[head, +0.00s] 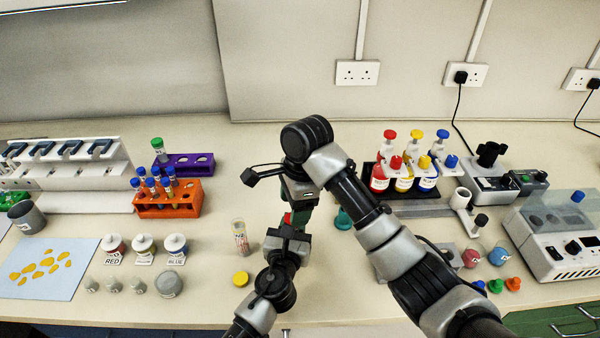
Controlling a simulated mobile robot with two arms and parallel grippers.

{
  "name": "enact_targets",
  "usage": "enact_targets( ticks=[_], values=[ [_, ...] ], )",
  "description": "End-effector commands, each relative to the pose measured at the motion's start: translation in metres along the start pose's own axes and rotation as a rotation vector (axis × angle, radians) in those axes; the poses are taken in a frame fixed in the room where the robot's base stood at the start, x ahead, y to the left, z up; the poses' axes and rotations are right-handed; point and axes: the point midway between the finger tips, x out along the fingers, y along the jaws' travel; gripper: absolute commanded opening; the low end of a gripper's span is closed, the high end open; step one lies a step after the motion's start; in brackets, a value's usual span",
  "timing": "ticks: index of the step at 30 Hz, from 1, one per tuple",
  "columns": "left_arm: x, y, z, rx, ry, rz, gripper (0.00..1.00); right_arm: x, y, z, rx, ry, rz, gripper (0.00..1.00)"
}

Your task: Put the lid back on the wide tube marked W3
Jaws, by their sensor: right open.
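A clear wide tube (241,237) with a pale label stands uncapped on the bench, left of my grippers. Its marking is too small to read. A round yellow lid (241,278) lies flat on the bench just in front of it. My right gripper (298,212) reaches down from above, right of the tube and apart from it; it is open. My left gripper (287,237) is close in front of it, to the right of the tube; its fingers are mostly hidden and I cannot tell their opening. Neither gripper touches the tube or lid.
An orange rack (168,206) with capped tubes stands at the back left, before a purple rack (200,163). Labelled jars (144,247) stand left of the tube. Dropper bottles (404,177) and a grey device (560,240) are on the right. Bench around the lid is clear.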

Motion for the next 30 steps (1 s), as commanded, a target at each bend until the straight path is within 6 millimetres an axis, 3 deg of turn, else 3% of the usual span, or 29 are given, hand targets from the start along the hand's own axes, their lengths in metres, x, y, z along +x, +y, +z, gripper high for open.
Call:
enact_targets(
  ticks=[1, 3, 12, 25, 26, 30],
  values=[
    [0.000, 0.000, 0.000, 0.000, 0.000, 0.000, 0.00, -0.018, -0.002, -0.001, -0.002, 0.005, -0.012, 0.64],
    [0.000, 0.000, 0.000, 0.000, 0.000, 0.000, 0.00, -0.034, -0.002, -0.002, -0.001, 0.006, -0.010, 0.64],
    [0.000, 0.000, 0.000, 0.000, 0.000, 0.000, 0.00, -0.084, -0.001, -0.001, 0.000, 0.002, -0.006, 0.64],
    [0.000, 0.000, 0.000, 0.000, 0.000, 0.000, 0.00, -0.095, 0.000, 0.000, 0.001, -0.001, -0.003, 0.64],
    [0.000, 0.000, 0.000, 0.000, 0.000, 0.000, 0.30, -0.094, 0.000, 0.000, 0.001, -0.001, -0.003, 0.64],
    [0.000, 0.000, 0.000, 0.000, 0.000, 0.000, 0.51, -0.094, 0.000, 0.000, 0.001, -0.001, -0.003, 0.64]
  ],
)
